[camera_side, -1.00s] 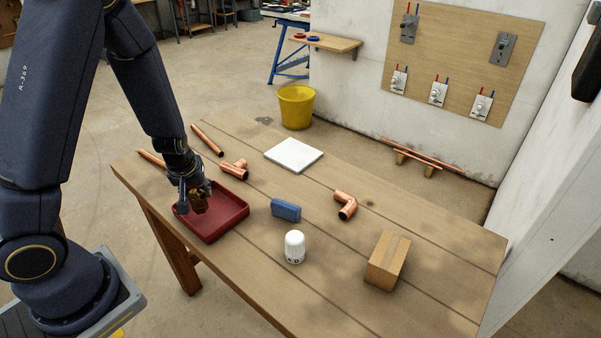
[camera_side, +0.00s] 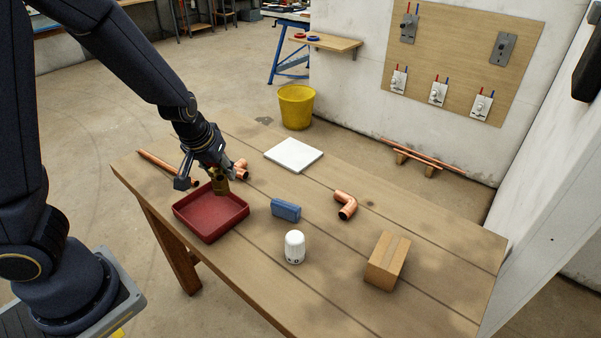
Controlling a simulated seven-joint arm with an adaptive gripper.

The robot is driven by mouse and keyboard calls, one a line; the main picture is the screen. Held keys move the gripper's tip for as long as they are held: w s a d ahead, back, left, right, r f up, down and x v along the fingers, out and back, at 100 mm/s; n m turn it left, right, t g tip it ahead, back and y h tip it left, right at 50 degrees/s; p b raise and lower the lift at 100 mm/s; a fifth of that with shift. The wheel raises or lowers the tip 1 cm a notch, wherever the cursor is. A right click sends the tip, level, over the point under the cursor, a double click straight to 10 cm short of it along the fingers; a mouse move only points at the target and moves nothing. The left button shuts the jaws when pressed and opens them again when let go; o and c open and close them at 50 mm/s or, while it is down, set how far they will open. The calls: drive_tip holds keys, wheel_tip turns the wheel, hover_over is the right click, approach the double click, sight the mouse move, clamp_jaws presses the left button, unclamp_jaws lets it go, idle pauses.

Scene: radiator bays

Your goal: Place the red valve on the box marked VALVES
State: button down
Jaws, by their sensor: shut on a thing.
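My gripper (camera_side: 208,180) is shut on a small brass-coloured fitting (camera_side: 221,186). It holds the fitting over the far right part of a red tray (camera_side: 210,235); the exact height is hard to tell. The fingers partly hide the fitting, and I see no clear red on it. A brown cardboard box (camera_side: 388,262) stands at the right of the wooden table, well away from my gripper. I can read no marking on the box. No red valve can be clearly made out.
On the table (camera_side: 330,300) lie a copper tee (camera_side: 241,169), a copper elbow (camera_side: 345,204), a blue block (camera_side: 286,209), a white cylindrical thing (camera_side: 295,247), a white slab (camera_side: 293,154) and a copper pipe (camera_side: 155,160). Bare wood lies between the elbow and box.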

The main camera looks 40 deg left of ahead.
drive_tip(key=w+d+r+m+h, duration=0.15)
drive_tip(key=d+r+m, duration=0.4)
drive_tip(key=d, duration=1.05)
drive_tip(key=d+r+m+h, duration=0.35)
drive_tip(key=d+m, duration=0.35)
drive_tip(key=d, duration=0.9)
hover_over(396, 249)
wheel_tip(396, 249, down, 9)
drive_tip(key=shift+s+f, duration=0.1)
drive_tip(key=shift+f, duration=1.8)
drive_tip(key=c, duration=0.7)
unclamp_jaws()
drive_tip(key=shift+f+g, duration=0.15)
drive_tip(key=shift+g, duration=0.15)
